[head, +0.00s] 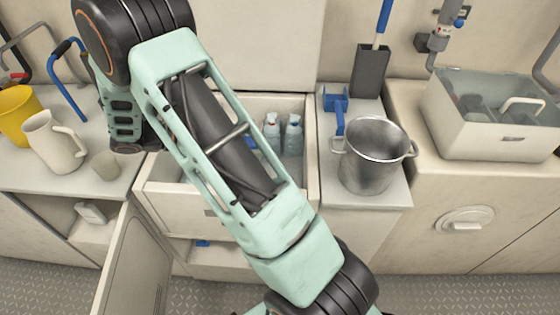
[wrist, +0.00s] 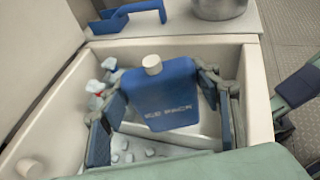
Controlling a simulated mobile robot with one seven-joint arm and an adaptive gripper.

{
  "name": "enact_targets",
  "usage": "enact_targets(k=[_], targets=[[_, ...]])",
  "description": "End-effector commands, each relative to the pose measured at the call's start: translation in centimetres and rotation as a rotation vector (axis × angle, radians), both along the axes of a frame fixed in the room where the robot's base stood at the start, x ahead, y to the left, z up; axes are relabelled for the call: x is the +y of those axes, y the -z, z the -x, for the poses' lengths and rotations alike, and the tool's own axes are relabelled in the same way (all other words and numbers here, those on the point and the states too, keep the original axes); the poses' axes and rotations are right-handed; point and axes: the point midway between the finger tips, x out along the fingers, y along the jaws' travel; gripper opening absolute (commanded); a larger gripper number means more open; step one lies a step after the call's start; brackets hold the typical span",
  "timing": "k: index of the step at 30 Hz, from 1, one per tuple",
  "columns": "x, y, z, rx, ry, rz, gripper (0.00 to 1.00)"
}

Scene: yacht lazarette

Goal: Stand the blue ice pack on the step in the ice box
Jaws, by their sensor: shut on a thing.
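The blue ice pack (wrist: 163,100) has a white cap and white lettering and shows in the wrist view, cap upward. My gripper (wrist: 165,95) is shut on it, one finger at each side. The pack is inside the open white ice box (wrist: 70,80), near the far wall. A pale ledge (wrist: 205,141) shows below the pack; I cannot tell whether the pack touches it. In the head view the ice box (head: 310,165) is largely covered by my arm, and my gripper is hidden there.
Small bottles (head: 271,127) stand in the box. A pale bumpy tray (wrist: 130,150) lies on its floor. A steel pot (head: 370,165) and a blue-handled tool (head: 338,105) are on the right counter. A white jug (head: 50,142) stands left. A cabinet door (head: 133,265) hangs open.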

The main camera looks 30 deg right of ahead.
Motion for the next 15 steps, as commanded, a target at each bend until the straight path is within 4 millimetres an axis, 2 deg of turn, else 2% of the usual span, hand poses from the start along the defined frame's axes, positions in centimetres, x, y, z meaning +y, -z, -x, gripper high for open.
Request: enact_targets(k=[1, 6, 12, 15], targets=[[-1.5, 0.9, 0.1, 0.001, 0.007, 0.002, 0.24], [-5.7, 2.8, -0.2, 0.001, 0.006, 0.003, 0.24], [-8.6, 6.3, -0.4, 0.002, 0.003, 0.002, 0.24], [-9.4, 7.2, -0.5, 0.0, 0.003, 0.001, 0.24]])
